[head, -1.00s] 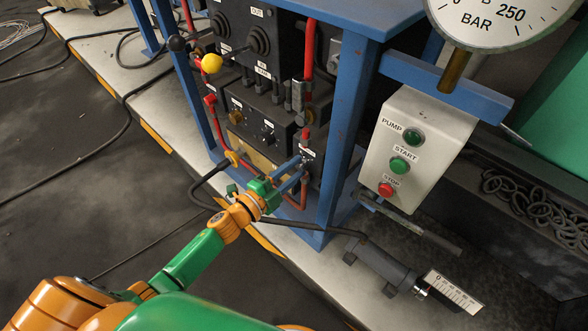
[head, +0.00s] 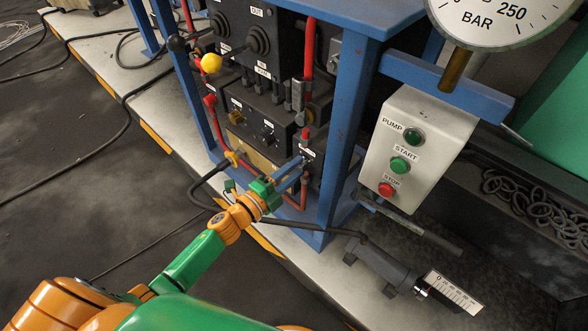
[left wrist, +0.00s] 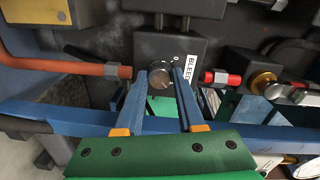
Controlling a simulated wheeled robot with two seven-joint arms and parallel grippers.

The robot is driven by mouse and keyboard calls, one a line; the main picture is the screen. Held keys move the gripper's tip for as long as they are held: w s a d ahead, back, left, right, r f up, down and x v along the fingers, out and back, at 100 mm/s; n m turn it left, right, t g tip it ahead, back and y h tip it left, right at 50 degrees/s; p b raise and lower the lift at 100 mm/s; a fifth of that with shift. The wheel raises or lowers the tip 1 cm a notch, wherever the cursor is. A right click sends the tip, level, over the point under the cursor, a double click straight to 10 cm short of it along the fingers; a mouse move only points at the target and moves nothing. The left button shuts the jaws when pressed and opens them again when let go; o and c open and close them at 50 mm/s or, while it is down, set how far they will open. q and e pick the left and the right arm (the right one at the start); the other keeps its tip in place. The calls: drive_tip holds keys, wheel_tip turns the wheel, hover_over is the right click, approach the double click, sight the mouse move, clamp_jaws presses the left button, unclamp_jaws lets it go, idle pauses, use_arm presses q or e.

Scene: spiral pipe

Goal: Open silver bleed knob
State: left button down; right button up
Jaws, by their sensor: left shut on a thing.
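The silver bleed knob (left wrist: 160,75) shows in the left wrist view on the front of a dark block (left wrist: 168,45), beside a white label reading "BLEED" (left wrist: 190,68). My left gripper (left wrist: 161,84) has its two blue fingers on either side of the knob, shut on it. In the head view my left gripper (head: 303,163) reaches into the blue frame at the small dark bleed block (head: 314,160); the knob is mostly hidden there by the fingers. My right gripper is not in view.
A blue frame post (head: 345,130) stands just right of the gripper. Red pipes (head: 309,50) and a black hose (head: 200,190) run close by. A control box (head: 418,145) with several buttons and a pressure gauge (head: 490,18) are at the right.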

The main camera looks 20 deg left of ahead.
use_arm(q)
drive_tip(key=c, duration=0.5)
unclamp_jaws()
drive_tip(key=p+v, duration=0.1)
drive_tip(key=v, duration=0.6)
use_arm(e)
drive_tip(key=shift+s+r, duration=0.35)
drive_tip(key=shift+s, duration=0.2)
use_arm(q)
drive_tip(key=shift+f, duration=0.1)
